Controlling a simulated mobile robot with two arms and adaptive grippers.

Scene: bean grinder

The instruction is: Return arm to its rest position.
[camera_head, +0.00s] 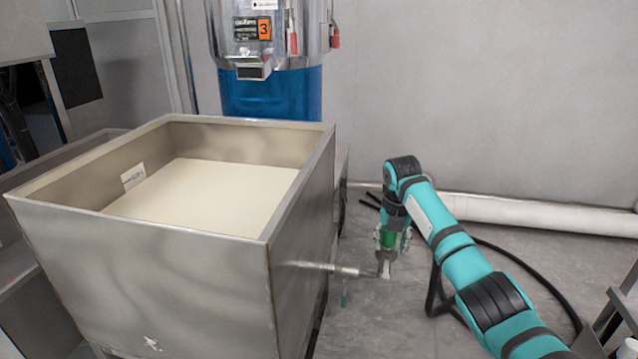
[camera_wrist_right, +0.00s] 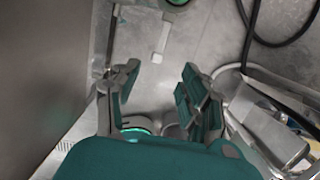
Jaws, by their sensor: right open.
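My right arm, teal with dark bands, reaches in from the lower right in the head view. Its gripper (camera_head: 386,264) points down beside the right wall of the steel bin, near the end of a metal bar that sticks out from that wall (camera_head: 335,269). In the right wrist view the two fingers of this gripper (camera_wrist_right: 160,95) are spread apart, with nothing between them but grey floor behind. Whether the gripper touches the bar cannot be told. My left gripper is in neither view.
The large open steel bin (camera_head: 165,285) holds a pale level surface. A blue and steel machine (camera_head: 272,92) stands behind it. A black hose (camera_head: 510,262) curls over the floor, and a white pipe (camera_head: 540,213) runs along the wall. Floor between them is clear.

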